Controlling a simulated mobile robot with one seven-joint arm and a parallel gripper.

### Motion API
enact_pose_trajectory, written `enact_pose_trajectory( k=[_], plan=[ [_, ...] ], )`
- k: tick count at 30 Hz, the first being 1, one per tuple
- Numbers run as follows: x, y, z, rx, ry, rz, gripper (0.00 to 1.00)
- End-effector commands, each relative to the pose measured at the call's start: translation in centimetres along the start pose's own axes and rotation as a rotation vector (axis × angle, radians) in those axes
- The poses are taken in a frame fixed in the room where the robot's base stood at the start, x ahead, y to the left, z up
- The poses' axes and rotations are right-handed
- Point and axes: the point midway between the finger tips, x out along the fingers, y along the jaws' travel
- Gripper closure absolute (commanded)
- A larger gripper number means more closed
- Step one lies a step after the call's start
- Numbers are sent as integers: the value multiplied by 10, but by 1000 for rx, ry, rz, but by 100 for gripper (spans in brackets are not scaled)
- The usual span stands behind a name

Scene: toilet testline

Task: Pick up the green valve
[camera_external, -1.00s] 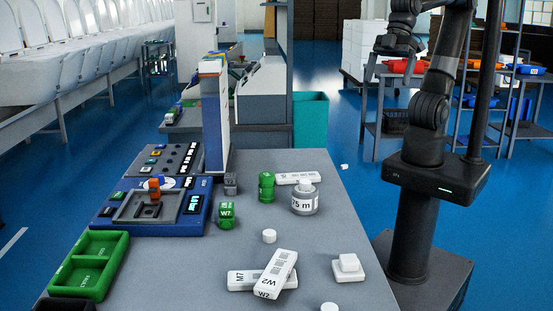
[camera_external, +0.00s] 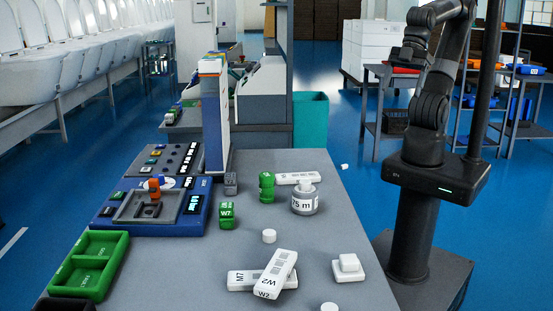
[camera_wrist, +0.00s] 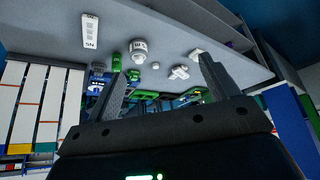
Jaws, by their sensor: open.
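Two green pieces stand on the grey table: an upright one (camera_external: 266,187) beside the white jar, and a lower one marked W7 (camera_external: 227,214) nearer the blue fixture. I cannot tell for sure which is the valve. In the wrist view, small green pieces (camera_wrist: 117,62) show beside the left finger. My gripper (camera_wrist: 162,68) is open, with nothing between its fingers. It is well away from both green pieces; in the external view the end of my arm is high at the upper right, beyond the table's right edge.
A white jar (camera_external: 304,203) stands close to the upright green piece. Crossed white blocks (camera_external: 275,275), a white square piece (camera_external: 348,266) and a green tray (camera_external: 91,263) are nearer the front. A blue fixture (camera_external: 187,220) is at left. The table's middle is partly clear.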

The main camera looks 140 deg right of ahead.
Motion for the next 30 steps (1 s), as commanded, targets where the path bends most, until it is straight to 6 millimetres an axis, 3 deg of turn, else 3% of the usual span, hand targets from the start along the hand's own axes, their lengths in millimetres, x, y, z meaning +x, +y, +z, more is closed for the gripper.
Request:
enact_pose_trajectory(
  k=[5,14,23,30],
  plan=[
    [5,6,-28,43,-15,24,20],
    [37,33,-116,187,-46,102,20],
    [97,67,-195,327,-68,173,20],
    [163,99,-246,437,-81,225,20]
  ],
)
